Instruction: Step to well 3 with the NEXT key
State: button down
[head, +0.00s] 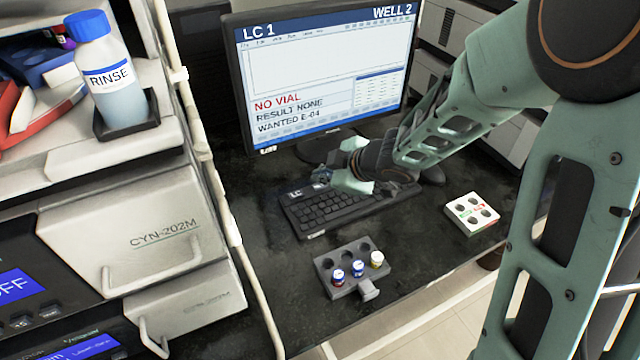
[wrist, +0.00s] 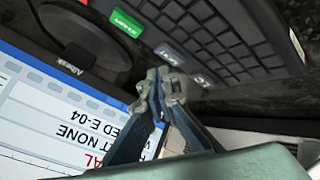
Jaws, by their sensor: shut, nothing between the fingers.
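The monitor (head: 320,75) reads LC 1, WELL 2, NO VIAL, RESULT NONE and WANTED E-04; part of its screen (wrist: 50,120) also shows upside down in the wrist view. The black keyboard (head: 335,208) lies in front of it. In the wrist view the keyboard (wrist: 225,45) has a green key (wrist: 127,22) and a white key (wrist: 170,54) along its edge; the white key's lettering is too small to read surely. My gripper (head: 322,177) is shut and empty at the keyboard's back left. Its fingertips (wrist: 173,82) appear close to the white key; I cannot tell whether they touch it.
A grey vial rack (head: 340,262) with several capped vials stands in front of the keyboard. A white block with holes (head: 472,213) lies to the right. A RINSE bottle (head: 108,75) stands on the instrument at left. Dark counter between them is clear.

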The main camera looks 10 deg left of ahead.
aim_at(322, 187)
jog(key=shift+r+p, duration=2.55)
jog(key=shift+p, duration=0.05)
jog(key=shift+f, duration=0.1)
dwell(1.2)
